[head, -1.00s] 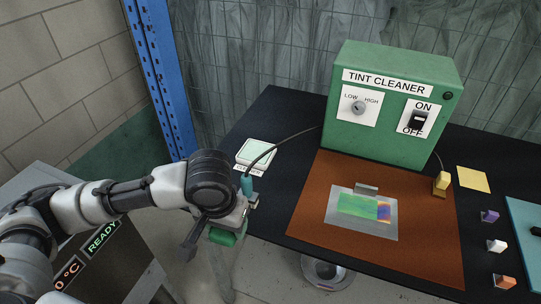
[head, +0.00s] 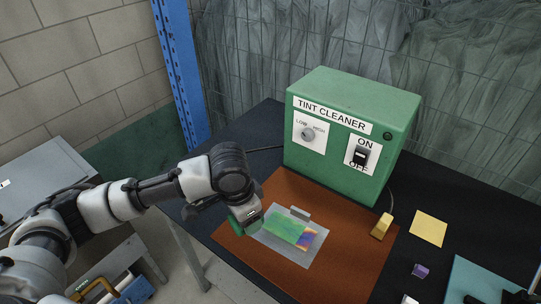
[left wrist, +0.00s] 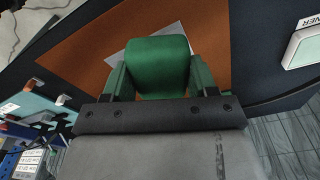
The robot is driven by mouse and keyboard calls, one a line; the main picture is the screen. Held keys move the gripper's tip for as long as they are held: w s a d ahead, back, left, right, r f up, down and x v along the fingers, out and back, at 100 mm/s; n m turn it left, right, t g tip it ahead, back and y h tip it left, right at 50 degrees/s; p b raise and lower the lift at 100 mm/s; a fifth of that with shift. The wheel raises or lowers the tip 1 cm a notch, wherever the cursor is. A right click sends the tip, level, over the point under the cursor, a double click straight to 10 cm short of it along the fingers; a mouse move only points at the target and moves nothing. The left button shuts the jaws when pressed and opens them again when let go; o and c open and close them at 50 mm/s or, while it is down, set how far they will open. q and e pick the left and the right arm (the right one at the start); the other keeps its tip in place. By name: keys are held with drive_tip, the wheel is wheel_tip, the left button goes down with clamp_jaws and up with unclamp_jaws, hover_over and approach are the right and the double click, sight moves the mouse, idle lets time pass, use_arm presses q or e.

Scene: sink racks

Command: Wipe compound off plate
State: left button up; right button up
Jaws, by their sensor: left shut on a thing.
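The grey metal plate (head: 300,254) lies on the brown mat (head: 350,253) in front of the green cleaner box (head: 350,133). My left gripper (head: 241,222) is at the plate's left edge, pointing down. It is shut on a green rounded block (left wrist: 158,62), which shows between its fingers in the left wrist view. In the head view the block is mostly hidden, and I cannot tell whether it touches the plate. My right gripper is not in view.
The box's front has a LOW-HIGH knob (head: 308,134) and an ON/OFF switch (head: 360,155). Further right are a yellow square (head: 428,228), a purple block (head: 420,271) and a teal mat (head: 462,282).

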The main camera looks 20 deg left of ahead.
use_arm(q)
drive_tip(key=w+d+r+m+g+p, duration=0.1)
drive_tip(key=w+d+r+m+p, duration=0.1)
drive_tip(key=w+r+m+p, duration=0.8)
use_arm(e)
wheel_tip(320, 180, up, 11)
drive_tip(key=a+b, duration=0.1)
use_arm(q)
wheel_tip(320, 180, down, 9)
drive_tip(key=s+m+b, duration=0.2)
drive_tip(key=b, duration=0.3)
drive_tip(key=shift+a+r+m+g+h, duration=0.15)
drive_tip(key=shift+r+m+g+h, duration=0.05)
drive_tip(key=shift+m+g+h, duration=0.1)
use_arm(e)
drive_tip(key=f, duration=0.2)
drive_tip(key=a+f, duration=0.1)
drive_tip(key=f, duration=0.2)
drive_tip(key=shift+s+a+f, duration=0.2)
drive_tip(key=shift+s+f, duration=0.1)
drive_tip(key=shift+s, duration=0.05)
use_arm(q)
drive_tip(key=shift+s, duration=0.1)
